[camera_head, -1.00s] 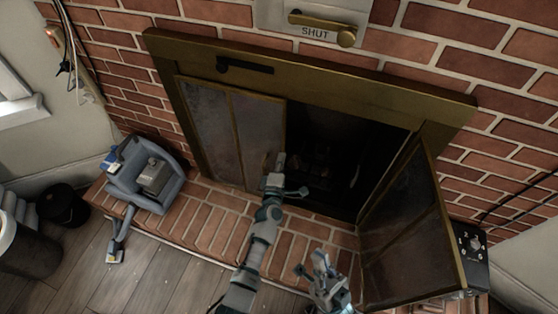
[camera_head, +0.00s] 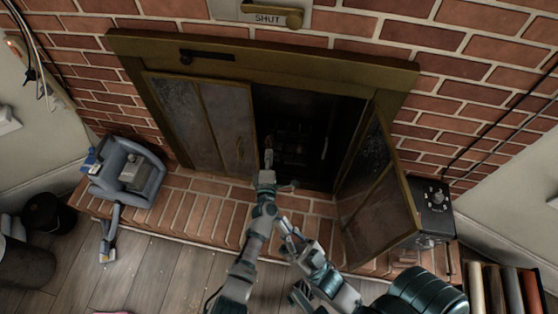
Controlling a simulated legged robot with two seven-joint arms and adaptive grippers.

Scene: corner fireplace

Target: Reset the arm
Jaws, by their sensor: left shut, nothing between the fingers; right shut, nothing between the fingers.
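My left arm reaches up from the bottom of the head view to the fireplace opening (camera_head: 305,130). My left gripper (camera_head: 268,158) is shut and empty, in front of the opening beside the inner edge of the left glass door (camera_head: 205,120). I cannot tell whether it touches the door. My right arm comes in from the lower right. My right gripper (camera_head: 287,227) is shut and empty, above the brick hearth, close to the right side of my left forearm. The right glass door (camera_head: 375,190) stands swung open toward me.
A blue-grey vacuum-like device (camera_head: 130,172) sits on the hearth's left end (camera_head: 200,212). A black box with knobs (camera_head: 433,208) stands behind the right door. Several books (camera_head: 500,290) are at lower right. Dark bins (camera_head: 48,213) stand at left. A handle marked SHUT (camera_head: 270,16) is above.

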